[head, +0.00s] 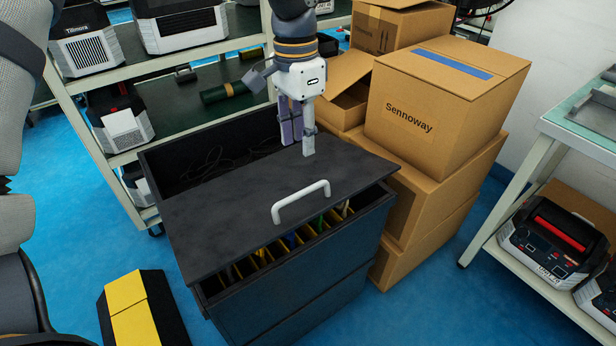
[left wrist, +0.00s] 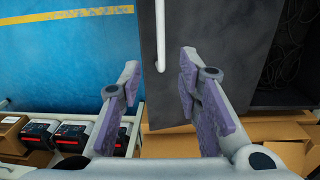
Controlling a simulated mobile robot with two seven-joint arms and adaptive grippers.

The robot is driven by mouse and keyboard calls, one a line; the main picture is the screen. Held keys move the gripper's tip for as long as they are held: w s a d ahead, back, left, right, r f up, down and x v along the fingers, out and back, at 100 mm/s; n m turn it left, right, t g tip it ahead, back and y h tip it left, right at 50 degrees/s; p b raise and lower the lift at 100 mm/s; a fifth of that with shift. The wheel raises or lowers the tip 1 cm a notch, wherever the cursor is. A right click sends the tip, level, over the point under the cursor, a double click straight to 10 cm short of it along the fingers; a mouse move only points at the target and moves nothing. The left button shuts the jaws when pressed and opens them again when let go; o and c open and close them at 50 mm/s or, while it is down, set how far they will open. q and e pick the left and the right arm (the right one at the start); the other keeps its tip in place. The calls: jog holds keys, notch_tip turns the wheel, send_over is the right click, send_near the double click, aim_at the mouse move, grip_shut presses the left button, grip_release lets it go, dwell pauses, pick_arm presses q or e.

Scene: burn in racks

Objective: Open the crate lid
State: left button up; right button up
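The black crate (head: 300,296) stands on the blue floor in the middle of the head view. Its dark grey lid (head: 235,212) lies across the top, with a white bar handle (head: 301,201) close to its front edge. Crate openings show both behind and in front of the lid. In the left wrist view the lid (left wrist: 205,35) and the handle (left wrist: 160,40) show beyond the fingers. My left gripper (head: 299,145) is open and empty over the lid's rear right part, behind the handle; I cannot tell whether a fingertip touches the lid. My right gripper is not in view.
Cardboard boxes (head: 446,82) are stacked close against the crate's right side. A shelf rack (head: 110,160) stands behind and left. A low table (head: 540,140) is at right. A yellow-and-black case (head: 143,312) sits on the floor left of the crate. Yellow dividers (head: 248,266) show inside the crate.

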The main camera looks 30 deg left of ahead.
aim_at(301, 192)
pick_arm(q)
jog(key=f, duration=0.8)
jog(key=f+b, duration=0.1)
jog(key=f, duration=0.3)
jog(key=shift+s+d, duration=0.1)
jog(key=shift+s, duration=0.2)
jog(key=shift+r, duration=0.1)
grip_shut()
